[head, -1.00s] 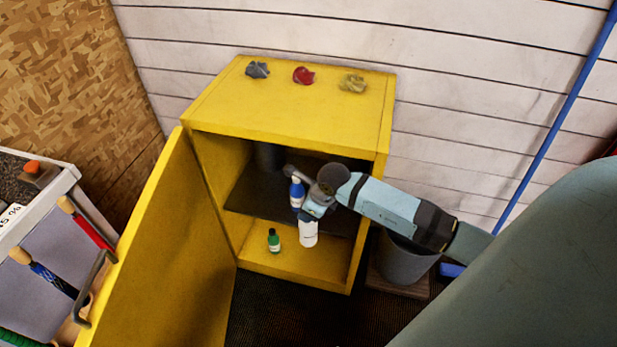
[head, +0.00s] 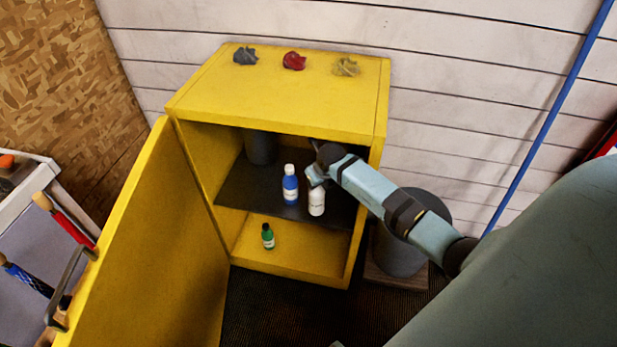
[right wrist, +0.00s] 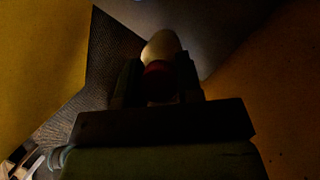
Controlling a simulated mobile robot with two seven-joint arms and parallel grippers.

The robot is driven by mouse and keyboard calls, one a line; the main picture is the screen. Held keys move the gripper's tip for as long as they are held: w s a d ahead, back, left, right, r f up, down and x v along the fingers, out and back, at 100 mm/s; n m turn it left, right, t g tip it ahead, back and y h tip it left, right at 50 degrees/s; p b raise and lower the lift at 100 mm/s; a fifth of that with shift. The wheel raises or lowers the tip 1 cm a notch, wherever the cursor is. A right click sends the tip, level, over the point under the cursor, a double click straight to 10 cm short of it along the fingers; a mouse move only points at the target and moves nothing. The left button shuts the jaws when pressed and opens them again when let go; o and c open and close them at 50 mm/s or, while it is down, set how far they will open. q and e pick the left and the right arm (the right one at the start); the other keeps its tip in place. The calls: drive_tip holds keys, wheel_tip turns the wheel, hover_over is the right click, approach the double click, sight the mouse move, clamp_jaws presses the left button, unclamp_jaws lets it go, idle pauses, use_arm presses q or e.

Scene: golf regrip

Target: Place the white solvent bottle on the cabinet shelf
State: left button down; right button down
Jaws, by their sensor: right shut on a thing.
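The white solvent bottle (head: 316,203) is upright at the front right of the yellow cabinet's (head: 280,108) dark middle shelf (head: 246,192). I cannot tell whether its base touches the shelf. My right gripper (head: 317,180) is shut on the bottle's top from above, and the arm comes in from the right. In the dim right wrist view, the pale bottle (right wrist: 162,46) shows between the fingers (right wrist: 158,80). A blue bottle with a white cap (head: 290,186) stands just left of the white one. My left gripper is in neither current view.
A green bottle (head: 268,236) stands on the cabinet floor. A dark can (head: 261,147) is at the shelf's back left. The yellow door (head: 160,240) is open at left. A grey bin (head: 400,252) stands right of the cabinet. Several crumpled rags (head: 293,61) lie on top.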

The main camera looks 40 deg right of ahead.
use_arm(q)
drive_tip(key=shift+b, duration=0.55)
use_arm(e)
drive_tip(key=w+f, duration=0.2)
drive_tip(key=w, duration=0.1)
drive_tip(key=w+f, duration=0.1)
drive_tip(key=shift+w+d+f, duration=0.2)
drive_tip(key=shift+w+f, duration=0.05)
drive_tip(key=shift+w, duration=0.1)
drive_tip(key=c, duration=0.8)
unclamp_jaws()
drive_tip(key=shift+f, duration=0.1)
use_arm(q)
drive_tip(key=shift+f, duration=0.2)
use_arm(e)
drive_tip(key=shift+o, duration=0.2)
